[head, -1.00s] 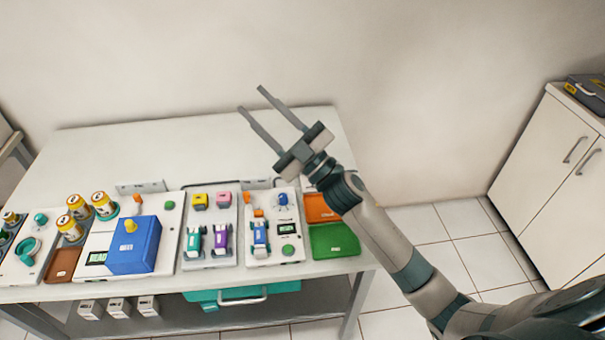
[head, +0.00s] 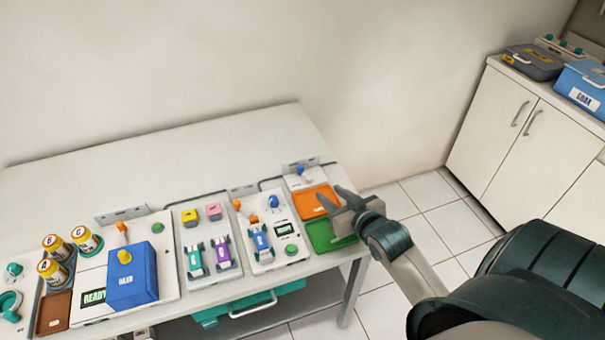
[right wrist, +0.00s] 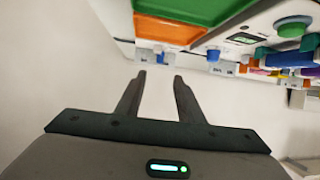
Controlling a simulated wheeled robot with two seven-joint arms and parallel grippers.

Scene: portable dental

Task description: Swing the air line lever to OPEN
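No label marks the air line lever legibly. Small lever-like parts show in the head view: an orange handle (head: 122,228) behind the blue box, an orange handle (head: 238,206) on the right-hand device, and a blue handle (head: 301,170) on the small panel at the table's back right corner. I cannot tell their settings. My right gripper (head: 329,193) is open and empty, above the orange and green trays and in front of the blue handle. Its two parted fingers also show in the right wrist view (right wrist: 160,76), with nothing between them. My left gripper is not in view.
An orange tray (head: 310,200) and a green tray (head: 321,236) lie by the table's right edge. The right-hand device (head: 262,262) stands left of them, with a blue knob (head: 273,202). A blue box (head: 132,280) and several jars stand farther left. The table's back (head: 200,150) is clear.

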